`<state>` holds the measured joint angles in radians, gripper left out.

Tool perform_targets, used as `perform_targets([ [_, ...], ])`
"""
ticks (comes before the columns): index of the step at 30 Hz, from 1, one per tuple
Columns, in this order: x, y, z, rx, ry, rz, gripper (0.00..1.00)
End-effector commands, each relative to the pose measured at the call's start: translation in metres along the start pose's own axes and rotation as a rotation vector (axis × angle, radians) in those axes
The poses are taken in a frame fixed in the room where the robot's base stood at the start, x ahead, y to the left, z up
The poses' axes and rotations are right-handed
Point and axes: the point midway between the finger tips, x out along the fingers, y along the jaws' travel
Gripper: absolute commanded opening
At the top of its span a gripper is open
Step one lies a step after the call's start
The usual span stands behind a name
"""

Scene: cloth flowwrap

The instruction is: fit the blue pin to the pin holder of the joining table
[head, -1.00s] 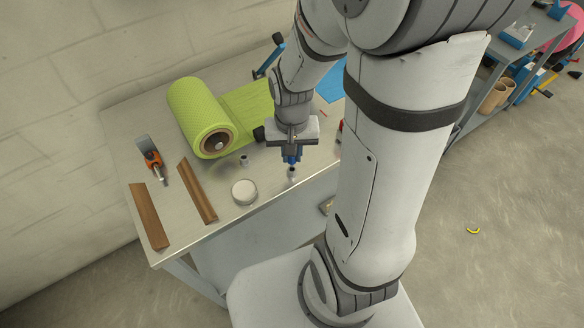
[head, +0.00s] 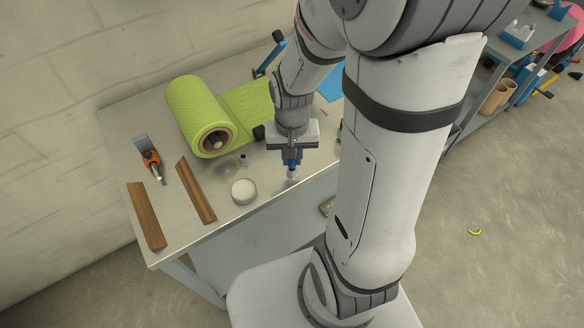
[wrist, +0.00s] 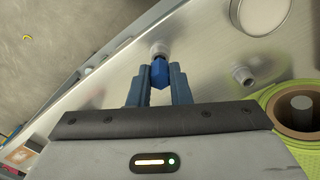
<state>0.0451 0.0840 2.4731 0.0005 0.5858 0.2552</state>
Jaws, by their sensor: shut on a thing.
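My gripper (head: 292,164) points down over the front edge of the joining table (head: 220,225). It is shut on the blue pin (wrist: 160,74), which shows between the blue fingers in the wrist view. A short silvery pin holder (wrist: 158,48) is directly at the pin's end, and it also shows in the head view under the fingers (head: 292,176). The pin's lower end meets or nearly meets the holder; I cannot tell how far it is inside. A second small metal socket (head: 243,160) stands to the left, empty as far as I see, and shows in the wrist view (wrist: 243,75).
A green wrap roll (head: 200,115) lies behind to the left. A round white-topped tin (head: 243,191), two wooden strips (head: 196,190) and an orange-handled tool (head: 150,160) are on the left part of the table. A grey shelf (head: 490,70) stands far right.

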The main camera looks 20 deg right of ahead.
Motion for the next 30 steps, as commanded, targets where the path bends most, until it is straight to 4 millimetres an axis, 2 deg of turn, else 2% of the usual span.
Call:
perform_targets([
  [14,0.013,0.0,0.0,0.0,0.0,0.0,0.0],
  [30,0.013,0.0,0.0,0.0,0.0,0.0,0.0],
])
